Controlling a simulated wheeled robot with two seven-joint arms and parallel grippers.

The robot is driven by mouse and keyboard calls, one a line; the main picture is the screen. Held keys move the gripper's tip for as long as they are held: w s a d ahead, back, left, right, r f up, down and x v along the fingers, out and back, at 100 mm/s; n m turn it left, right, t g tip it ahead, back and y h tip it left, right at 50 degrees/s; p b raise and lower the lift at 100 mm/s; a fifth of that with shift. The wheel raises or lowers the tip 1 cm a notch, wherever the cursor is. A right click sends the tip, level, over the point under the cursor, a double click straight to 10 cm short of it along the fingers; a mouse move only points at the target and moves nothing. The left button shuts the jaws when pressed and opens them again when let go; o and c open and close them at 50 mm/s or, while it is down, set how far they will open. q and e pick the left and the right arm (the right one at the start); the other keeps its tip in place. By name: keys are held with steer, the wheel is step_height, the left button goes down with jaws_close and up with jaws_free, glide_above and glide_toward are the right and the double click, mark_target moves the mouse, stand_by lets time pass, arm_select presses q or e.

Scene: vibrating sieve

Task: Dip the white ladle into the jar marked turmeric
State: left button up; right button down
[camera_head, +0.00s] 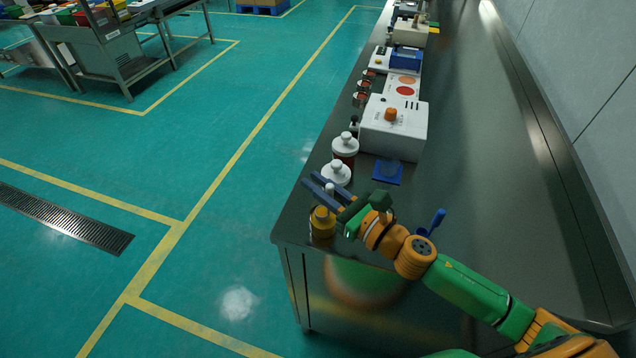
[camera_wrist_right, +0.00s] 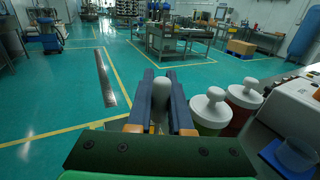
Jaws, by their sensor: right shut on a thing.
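My right gripper (camera_head: 314,181) reaches in over the bench's near left corner, its blue fingers pointing left and away. It is shut on the pale, rounded handle of the white ladle (camera_head: 329,188), which also shows between the fingers in the right wrist view (camera_wrist_right: 160,92). The ladle's bowl is hidden. A yellow-orange jar (camera_head: 322,224) stands on the bench corner just below the gripper. Its marking cannot be read, and I cannot tell whether the ladle is inside it. My left gripper is not in view.
Two jars with white knobbed lids (camera_head: 336,173) (camera_head: 345,146) stand just beyond the gripper. A blue mat (camera_head: 388,172) with a clear vessel and a white box with an orange knob (camera_head: 391,130) are behind.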

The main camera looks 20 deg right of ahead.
steer(key=shift+r, duration=0.1)
step_height(320, 180, up, 8)
steer(key=p, duration=0.7)
steer(key=shift+f+p, duration=0.25)
steer(key=shift+p, duration=0.1)
stand_by(0.3)
